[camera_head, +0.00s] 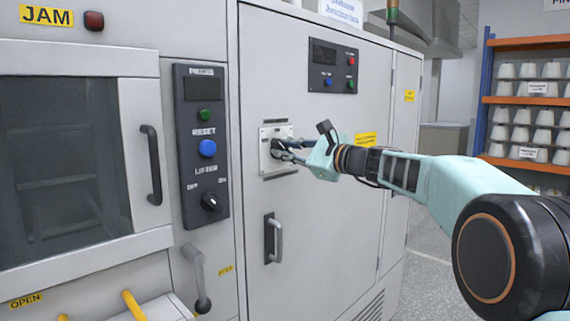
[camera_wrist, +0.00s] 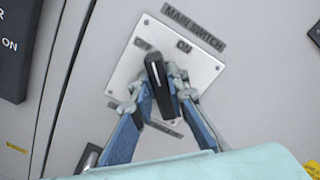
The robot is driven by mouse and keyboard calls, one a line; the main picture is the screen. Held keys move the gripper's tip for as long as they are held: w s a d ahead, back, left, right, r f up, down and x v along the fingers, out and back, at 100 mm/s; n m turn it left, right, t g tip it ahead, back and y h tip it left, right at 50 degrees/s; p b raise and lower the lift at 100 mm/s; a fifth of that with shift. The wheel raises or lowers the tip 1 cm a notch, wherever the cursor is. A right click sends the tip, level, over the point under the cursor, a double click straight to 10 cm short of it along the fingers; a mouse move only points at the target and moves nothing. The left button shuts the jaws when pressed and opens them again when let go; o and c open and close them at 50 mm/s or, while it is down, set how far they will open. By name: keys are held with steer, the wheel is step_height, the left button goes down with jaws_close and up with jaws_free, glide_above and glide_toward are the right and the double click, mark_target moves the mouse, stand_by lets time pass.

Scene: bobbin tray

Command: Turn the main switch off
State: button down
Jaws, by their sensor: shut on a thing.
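The main switch is a pale plate (camera_wrist: 202,67) marked MAIN SWITCH, OFF and ON, with a black handle (camera_wrist: 154,70). In the wrist view the handle's upper end lies near the OFF mark, left of ON. My gripper (camera_wrist: 157,92) is shut on the handle, one finger on each side. In the head view the plate (camera_head: 264,158) is on the grey cabinet door, and my gripper (camera_head: 279,149) reaches it from the right. My fingers hide part of the handle there.
A control panel (camera_head: 333,67) is above the switch and a door handle (camera_head: 274,240) below it. To the left are a button panel with a LIFTER knob (camera_head: 211,202) and a windowed door with a dark handle (camera_head: 151,165). Bobbin shelves (camera_head: 530,98) stand far right.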

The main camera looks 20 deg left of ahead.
steer(key=n+b, duration=0.4)
steer(key=shift+s+f+n, duration=0.1)
steer(key=shift+f+n, duration=0.2)
steer(key=shift+f, duration=0.1)
steer(key=shift+a+n+b, duration=0.1)
steer(key=shift+n+b, duration=1.7)
steer(key=shift+n, duration=0.2)
steer(key=c, duration=1.9)
jaws_free()
steer(key=v, duration=1.2)
